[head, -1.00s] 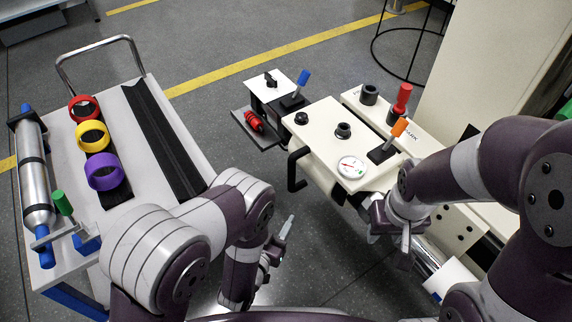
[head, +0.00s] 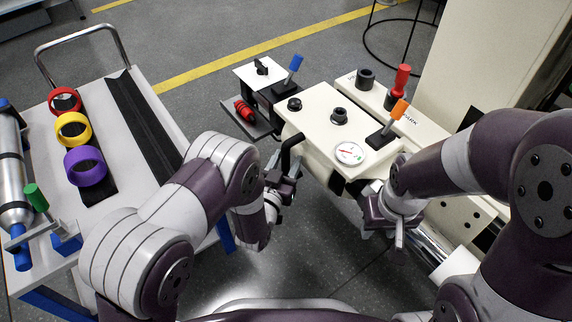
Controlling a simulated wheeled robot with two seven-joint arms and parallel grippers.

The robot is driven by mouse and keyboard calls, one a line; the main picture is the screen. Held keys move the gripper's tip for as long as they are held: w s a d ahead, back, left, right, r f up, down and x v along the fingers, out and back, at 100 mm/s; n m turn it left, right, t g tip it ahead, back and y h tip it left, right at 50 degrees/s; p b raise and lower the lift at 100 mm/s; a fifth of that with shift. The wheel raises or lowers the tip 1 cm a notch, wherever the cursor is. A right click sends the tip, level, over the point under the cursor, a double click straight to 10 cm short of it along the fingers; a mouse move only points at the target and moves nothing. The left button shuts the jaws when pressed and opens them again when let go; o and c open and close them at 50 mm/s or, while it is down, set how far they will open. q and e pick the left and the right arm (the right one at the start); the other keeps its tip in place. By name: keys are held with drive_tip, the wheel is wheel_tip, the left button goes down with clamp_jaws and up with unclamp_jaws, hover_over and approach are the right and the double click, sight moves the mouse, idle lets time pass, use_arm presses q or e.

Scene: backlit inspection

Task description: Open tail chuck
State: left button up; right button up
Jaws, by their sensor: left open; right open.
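The cream machine (head: 312,122) carries a blue-handled lever (head: 294,66), an orange-handled lever (head: 396,113), a red-handled lever (head: 401,79) and a round dial gauge (head: 349,153). No label shows which part belongs to the tail chuck. A black bar handle (head: 287,151) bends out from the machine's front left side. My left gripper (head: 286,185) is open just below this handle; whether it touches it I cannot tell. My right gripper (head: 399,230) is open, pointing down beside the machine's front right, below the gauge; its fingers are partly hidden by the wrist.
A white cart (head: 140,190) at the left holds red (head: 65,99), yellow (head: 73,128) and purple (head: 84,166) rings, a black channel and a silver cylinder (head: 11,165). Floor is clear between cart and machine.

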use_arm(q)
clamp_jaws()
drive_tip(key=w+a, duration=0.5)
drive_tip(key=w, duration=0.2)
drive_tip(key=shift+w+a+b, duration=0.3)
drive_tip(key=shift+w, duration=0.05)
unclamp_jaws()
